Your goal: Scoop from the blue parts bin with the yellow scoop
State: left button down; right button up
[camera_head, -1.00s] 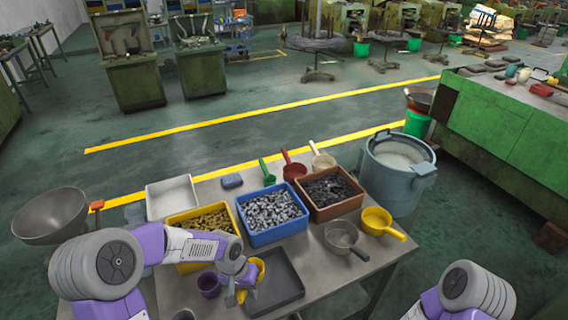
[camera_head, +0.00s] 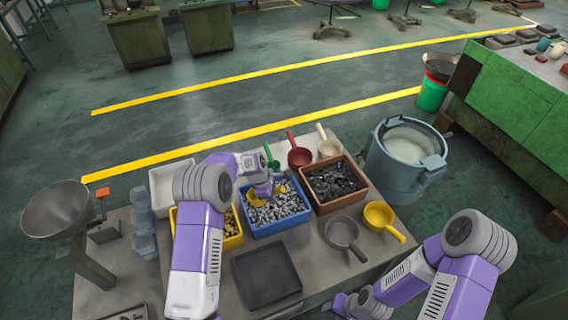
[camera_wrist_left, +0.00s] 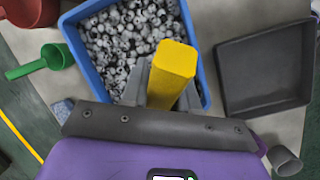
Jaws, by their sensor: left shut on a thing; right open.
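The blue parts bin (camera_head: 284,229) stands on the table, filled with grey metal parts; it also shows in the left wrist view (camera_wrist_left: 74,42). My left gripper (camera_head: 266,188) is over the bin and shut on the yellow scoop (camera_head: 254,198). In the left wrist view the scoop's yellow handle (camera_wrist_left: 172,70) sticks up between the fingers, above the parts. The scoop's bowl is mostly hidden, so I cannot tell how deep it sits among the parts. My right gripper (camera_head: 336,306) is open at the bottom edge, beside the table front.
A dark tray (camera_head: 267,274) lies in front of the blue bin. A brown bin (camera_head: 340,203) is to its right and a yellow bin (camera_head: 234,240) to its left. A metal bowl (camera_head: 59,208) stands left.

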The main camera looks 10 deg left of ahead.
pick_arm(q)
jog(key=w+d+r+n+t+p, duration=0.2)
jog(key=w+r+n+p, duration=0.15)
jog(key=w+n, duration=0.3)
pick_arm(e)
notch_tip(320, 180, up, 5)
notch_tip(320, 180, down, 30)
jog(key=b, duration=3)
pick_arm(q)
notch_tip(320, 180, down, 12)
jog(key=a+p, duration=0.3)
jog(key=p, duration=1.6)
notch_tip(320, 180, up, 10)
jog(key=d+g+y+p, duration=0.1)
jog(key=y+p, duration=0.1)
jog(key=p, duration=0.5)
jog(key=shift+d+f, duration=0.2)
jog(key=shift+d, duration=0.15)
pick_arm(e)
notch_tip(320, 180, up, 26)
jog(key=shift+r, duration=0.2)
